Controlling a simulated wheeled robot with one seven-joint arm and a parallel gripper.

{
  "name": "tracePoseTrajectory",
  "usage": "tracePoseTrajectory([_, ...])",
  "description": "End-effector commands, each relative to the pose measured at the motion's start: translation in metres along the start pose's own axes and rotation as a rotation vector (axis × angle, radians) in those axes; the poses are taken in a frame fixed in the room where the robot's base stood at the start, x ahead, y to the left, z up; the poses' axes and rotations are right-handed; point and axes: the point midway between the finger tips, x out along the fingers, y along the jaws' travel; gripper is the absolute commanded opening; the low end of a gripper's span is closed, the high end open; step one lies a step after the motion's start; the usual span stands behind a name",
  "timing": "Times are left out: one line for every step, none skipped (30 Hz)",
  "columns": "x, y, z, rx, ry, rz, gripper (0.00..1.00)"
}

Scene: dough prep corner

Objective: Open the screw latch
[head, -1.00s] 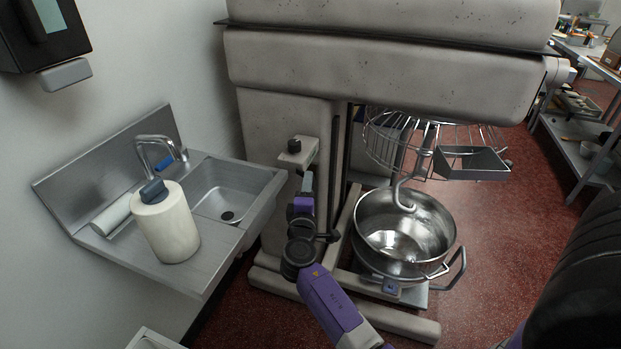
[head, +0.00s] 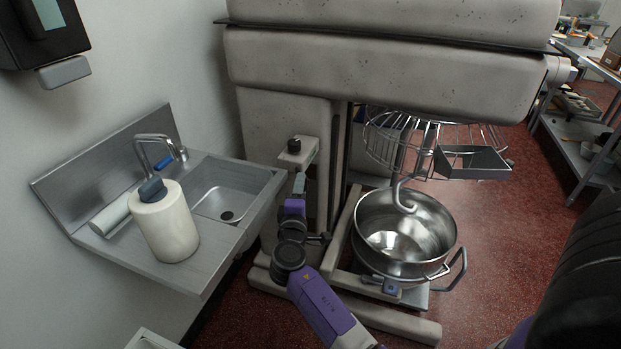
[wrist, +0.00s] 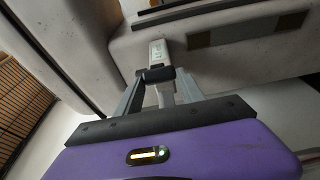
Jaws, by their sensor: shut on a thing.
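My gripper (wrist: 160,76) is shut on a narrow pale grey part (wrist: 158,50) in the wrist view. The part rises between the dark fingertips toward the mixer's pale body. I take it for the screw latch, though the fingers hide much of it and its thread cannot be seen. In the head view my gripper (head: 299,183) is just below a pale bracket (head: 298,157) with a black knob (head: 294,146) on the mixer's column. The contact is too small to make out there.
The large mixer (head: 390,75) overhangs a steel bowl (head: 412,225), a wire guard (head: 385,145) and a chute (head: 472,163). Red floor (head: 500,260) is open on the right.

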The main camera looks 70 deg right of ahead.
Motion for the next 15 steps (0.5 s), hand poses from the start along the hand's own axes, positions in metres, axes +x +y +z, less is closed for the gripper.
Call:
tracePoseTrajectory([-0.0030,-0.0025,-0.0077,0.000,0.012,-0.002,0.13])
tracePoseTrajectory([-0.0034,-0.0025,-0.0092,0.000,0.012,-0.002,0.13])
tracePoseTrajectory([-0.0041,-0.0025,-0.0112,0.000,0.012,-0.002,0.13])
tracePoseTrajectory([-0.0046,-0.0024,-0.0125,0.000,0.012,-0.002,0.13])
tracePoseTrajectory([-0.0050,-0.0024,-0.0136,0.000,0.012,-0.002,0.13])
tracePoseTrajectory([-0.0054,-0.0022,-0.0145,-0.001,0.013,-0.002,0.13])
tracePoseTrajectory([-0.0056,-0.0021,-0.0148,-0.001,0.012,-0.002,0.13])
tracePoseTrajectory([-0.0057,-0.0020,-0.0150,-0.001,0.012,-0.002,0.13])
tracePoseTrajectory([-0.0057,-0.0019,-0.0149,-0.001,0.012,-0.003,0.13])
tracePoseTrajectory([-0.0057,-0.0019,-0.0147,-0.001,0.012,-0.003,0.13])
tracePoseTrajectory([-0.0056,-0.0018,-0.0146,-0.001,0.012,-0.003,0.13])
tracePoseTrajectory([-0.0056,-0.0018,-0.0146,-0.001,0.011,-0.003,0.13])
tracePoseTrajectory([-0.0056,-0.0019,-0.0145,-0.001,0.011,-0.003,0.13])
tracePoseTrajectory([-0.0056,-0.0019,-0.0144,-0.001,0.011,-0.003,0.13])
tracePoseTrajectory([-0.0056,-0.0019,-0.0144,-0.001,0.011,-0.003,0.13])
